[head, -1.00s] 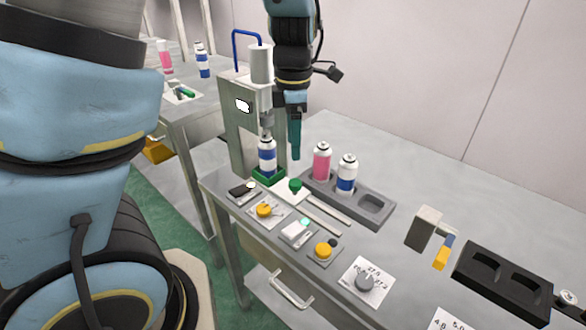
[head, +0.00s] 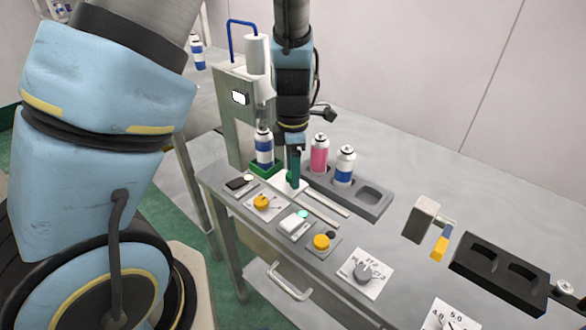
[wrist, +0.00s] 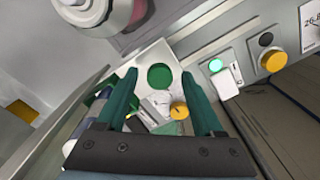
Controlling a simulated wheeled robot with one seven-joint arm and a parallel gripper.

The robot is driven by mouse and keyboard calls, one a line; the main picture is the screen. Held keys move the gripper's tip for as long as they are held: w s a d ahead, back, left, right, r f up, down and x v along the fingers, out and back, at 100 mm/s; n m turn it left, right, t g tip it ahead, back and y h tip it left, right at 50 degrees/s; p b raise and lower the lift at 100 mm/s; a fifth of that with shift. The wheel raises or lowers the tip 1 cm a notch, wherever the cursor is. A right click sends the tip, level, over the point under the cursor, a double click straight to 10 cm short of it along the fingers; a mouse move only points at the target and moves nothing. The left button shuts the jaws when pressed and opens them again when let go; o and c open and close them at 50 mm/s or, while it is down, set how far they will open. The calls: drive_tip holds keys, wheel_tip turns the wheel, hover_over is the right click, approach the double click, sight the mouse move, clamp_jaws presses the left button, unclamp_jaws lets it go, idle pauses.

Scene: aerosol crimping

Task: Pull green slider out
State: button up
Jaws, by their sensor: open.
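The green slider's holder (head: 256,168) sits under the press, with a blue-and-white can (head: 264,150) upright in it. Its white plate (head: 281,187) reaches out toward the front right of the holder. The slider's round green knob (wrist: 160,77) stands on this plate in the wrist view. In the head view my gripper hides most of the knob. My gripper (head: 294,182) points down at the knob, with its teal fingers apart. In the wrist view the knob appears between the two fingers, and I cannot tell whether they touch it. The green holder also shows in the wrist view (wrist: 97,104), partly behind a finger.
The press (head: 239,120) stands behind the holder. A grey tray (head: 371,201) with a pink can (head: 319,154) and another blue-and-white can (head: 345,168) is close on the right. Yellow knobs (head: 262,202) (head: 321,242) and a lit button line the front edge. The table's back right is clear.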

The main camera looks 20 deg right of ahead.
clamp_jaws()
idle(0.5)
idle(0.9)
